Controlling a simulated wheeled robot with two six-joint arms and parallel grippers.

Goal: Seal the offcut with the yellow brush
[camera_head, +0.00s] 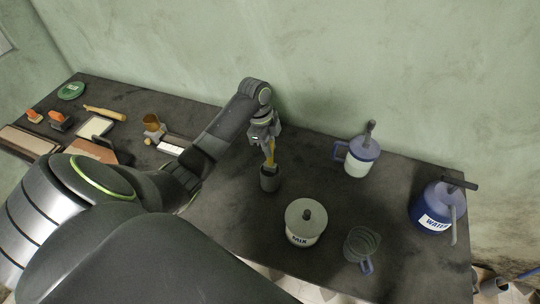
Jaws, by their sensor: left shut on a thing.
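My left gripper (267,136) is shut on the yellow brush (270,153) and points down over the table. The brush is upright, its lower end hidden in or behind a small dark cup (269,180). Flat pieces lie at the left end of the table: a pale square piece (94,127), a brownish piece (90,150) and a long tan board (27,140). I cannot tell which of them is the offcut. My arm hides part of that area. My right gripper is not in view.
A lidded pot marked MIX (305,222), a blue-handled jug (360,157), a blue WATER container (436,207) and a ribbed grey cup (361,244) stand right of the brush. A green disc (71,91) and a wooden-handled tool (104,113) lie far left. A wall backs the table.

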